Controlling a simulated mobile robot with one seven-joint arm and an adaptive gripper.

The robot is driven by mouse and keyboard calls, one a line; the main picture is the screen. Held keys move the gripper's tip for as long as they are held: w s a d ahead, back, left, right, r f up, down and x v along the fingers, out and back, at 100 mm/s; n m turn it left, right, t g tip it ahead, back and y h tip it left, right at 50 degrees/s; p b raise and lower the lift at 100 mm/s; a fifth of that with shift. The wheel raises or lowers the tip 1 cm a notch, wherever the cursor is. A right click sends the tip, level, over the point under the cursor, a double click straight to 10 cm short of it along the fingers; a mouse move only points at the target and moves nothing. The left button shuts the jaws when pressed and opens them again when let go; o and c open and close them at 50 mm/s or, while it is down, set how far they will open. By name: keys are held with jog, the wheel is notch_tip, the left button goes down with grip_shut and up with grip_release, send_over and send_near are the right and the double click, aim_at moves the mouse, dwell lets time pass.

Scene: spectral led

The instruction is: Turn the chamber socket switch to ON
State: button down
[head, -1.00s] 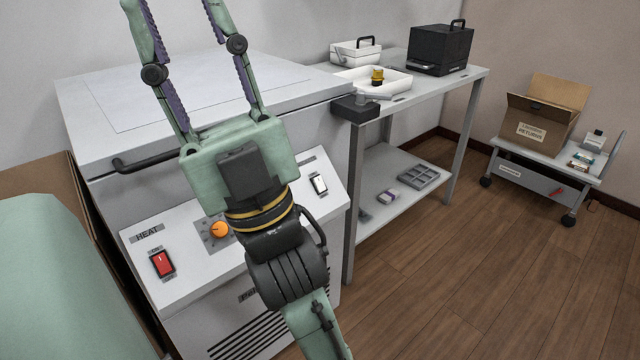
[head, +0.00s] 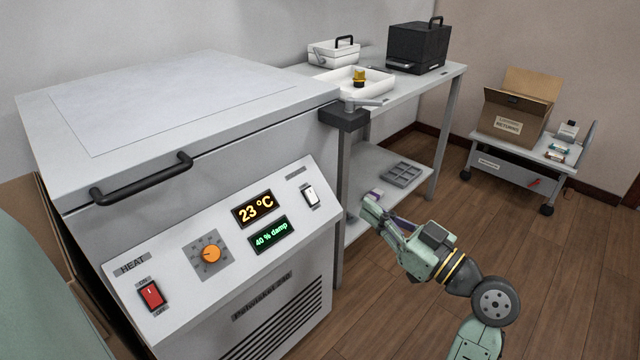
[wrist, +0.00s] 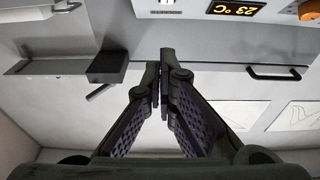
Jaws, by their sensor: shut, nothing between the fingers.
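The white rocker switch (head: 311,195) is at the right end of the chamber's sloped panel. The label above it is too small to read, and I cannot tell its position. Part of it shows at the top edge of the wrist view (wrist: 167,3). A red rocker switch (head: 150,295) marked HEAT sits at the panel's left end. My gripper (head: 371,207) is right of the panel in the head view, apart from the white switch, pointing toward the chamber. Its fingertips (wrist: 165,70) are together with nothing between them in the wrist view.
The panel (head: 185,310) also carries an orange knob (head: 211,254) and displays reading 23 °C (head: 254,209) and 40 % damp (head: 270,235). A black lid handle (head: 140,182) juts above it. A steel table (head: 440,85) with a dark corner block (head: 342,118) stands to the right.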

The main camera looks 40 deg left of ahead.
aim_at(312, 196)
jog(key=a+p, duration=0.1)
jog(key=a, duration=0.3)
jog(key=a+p, duration=0.1)
jog(key=a, duration=0.3)
jog(key=a+p, duration=0.2)
jog(key=a, duration=0.2)
jog(key=shift+w+f, duration=0.2)
jog(key=shift+w, duration=0.2)
jog(key=shift+a+f, duration=0.3)
